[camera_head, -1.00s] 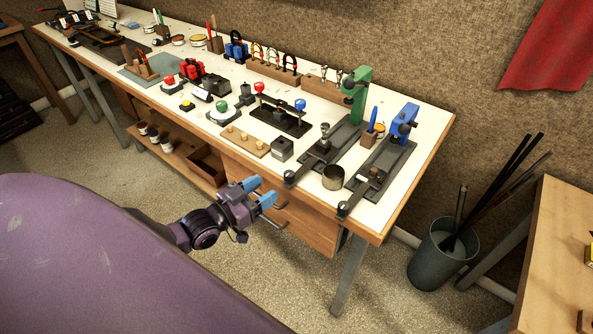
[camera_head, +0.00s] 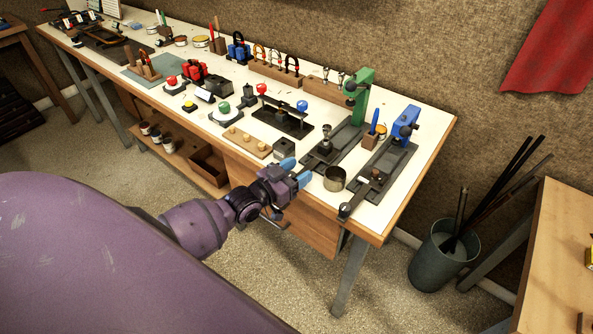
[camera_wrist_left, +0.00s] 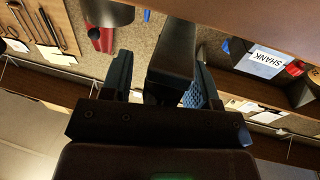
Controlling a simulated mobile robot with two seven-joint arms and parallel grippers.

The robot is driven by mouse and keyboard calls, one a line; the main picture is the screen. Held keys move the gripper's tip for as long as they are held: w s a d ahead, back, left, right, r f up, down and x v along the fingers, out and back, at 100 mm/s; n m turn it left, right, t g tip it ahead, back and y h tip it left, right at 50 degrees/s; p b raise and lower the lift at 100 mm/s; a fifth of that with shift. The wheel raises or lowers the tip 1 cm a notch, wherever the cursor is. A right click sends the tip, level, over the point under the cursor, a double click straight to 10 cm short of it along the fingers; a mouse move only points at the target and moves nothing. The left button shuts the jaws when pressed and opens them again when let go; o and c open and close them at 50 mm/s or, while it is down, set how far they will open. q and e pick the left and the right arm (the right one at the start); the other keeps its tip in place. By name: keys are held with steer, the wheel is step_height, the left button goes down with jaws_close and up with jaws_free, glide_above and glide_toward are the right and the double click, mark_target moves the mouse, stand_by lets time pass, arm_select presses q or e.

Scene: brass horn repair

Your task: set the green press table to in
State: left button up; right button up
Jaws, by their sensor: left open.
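The green press (camera_head: 360,92) stands at the back right of the bench, with its dark table (camera_head: 318,160) on a long black base in front of it. The front bar of that table runs toward the bench's front edge, and its end is hidden behind my left gripper (camera_head: 295,172) in the head view. My left gripper is open at the front edge. In the left wrist view a dark block (camera_wrist_left: 172,65), probably the end of that bar, shows between the fingers of the gripper (camera_wrist_left: 162,72); I cannot tell whether they touch it. My right gripper is not in view.
A metal cup (camera_head: 334,180) stands just right of my left gripper. The blue press (camera_head: 404,122) with its own bar (camera_head: 352,204) is farther right. A small dark block (camera_head: 284,148) and a wooden peg board (camera_head: 246,141) lie left of the bar.

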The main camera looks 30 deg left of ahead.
mark_target(311, 161)
arm_select(q)
steer(key=shift+c, duration=0.3)
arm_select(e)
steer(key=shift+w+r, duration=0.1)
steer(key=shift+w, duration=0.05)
arm_select(q)
jaws_close()
steer(key=shift+a+b+x, duration=0.2)
steer(key=shift+b+x, duration=0.05)
steer(key=shift+x, duration=0.8)
steer(key=shift+a+b+x, duration=0.15)
steer(key=shift+b+x, duration=0.05)
steer(key=shift+x, duration=0.8)
steer(key=shift+w, duration=0.1)
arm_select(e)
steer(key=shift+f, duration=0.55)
arm_select(q)
steer(key=shift+c, duration=0.3)
jaws_free()
steer(key=shift+o, duration=0.6)
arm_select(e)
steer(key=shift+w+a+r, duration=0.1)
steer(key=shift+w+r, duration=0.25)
